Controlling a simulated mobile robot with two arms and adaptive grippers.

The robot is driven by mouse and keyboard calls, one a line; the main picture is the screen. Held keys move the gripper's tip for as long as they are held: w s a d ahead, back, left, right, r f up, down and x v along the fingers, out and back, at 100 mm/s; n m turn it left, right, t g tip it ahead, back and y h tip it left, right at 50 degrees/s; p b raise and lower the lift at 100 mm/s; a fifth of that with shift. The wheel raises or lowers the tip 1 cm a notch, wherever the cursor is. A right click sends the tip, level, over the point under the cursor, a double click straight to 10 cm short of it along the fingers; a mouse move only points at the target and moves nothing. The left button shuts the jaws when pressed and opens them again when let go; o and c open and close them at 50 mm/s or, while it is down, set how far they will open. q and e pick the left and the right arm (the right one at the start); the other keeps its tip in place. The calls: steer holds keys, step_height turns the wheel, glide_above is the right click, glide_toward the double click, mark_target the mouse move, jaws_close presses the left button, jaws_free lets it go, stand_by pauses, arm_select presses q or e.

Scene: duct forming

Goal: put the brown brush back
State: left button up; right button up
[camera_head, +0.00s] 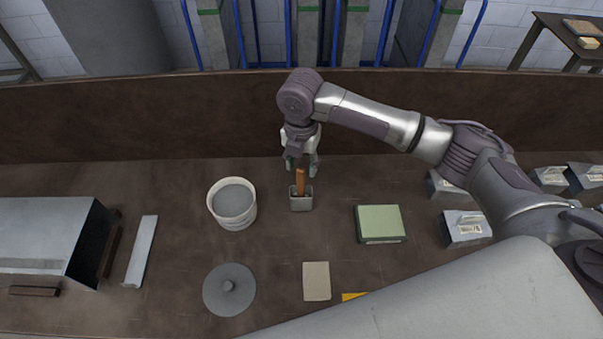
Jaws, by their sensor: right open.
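The brown brush (300,180) stands upright in a small grey holder (301,204) near the middle of the table, with its brown handle up and its lower end hidden inside the holder. My right gripper (303,170) is open just above and behind the holder, with its fingers around the top of the handle. I cannot tell whether a finger touches the brush. My left gripper is not in view.
A white bucket (232,204) of grey material stands left of the holder, with a round grey lid (229,290) in front. A green box (380,223) lies to the right. A metal duct (45,238) is far left. Grey boxes (466,228) stand right.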

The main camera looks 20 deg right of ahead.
step_height(320, 180, up, 8)
steer(key=shift+f+b, duration=0.15)
steer(key=shift+b, duration=0.35)
steer(key=shift+a, duration=0.1)
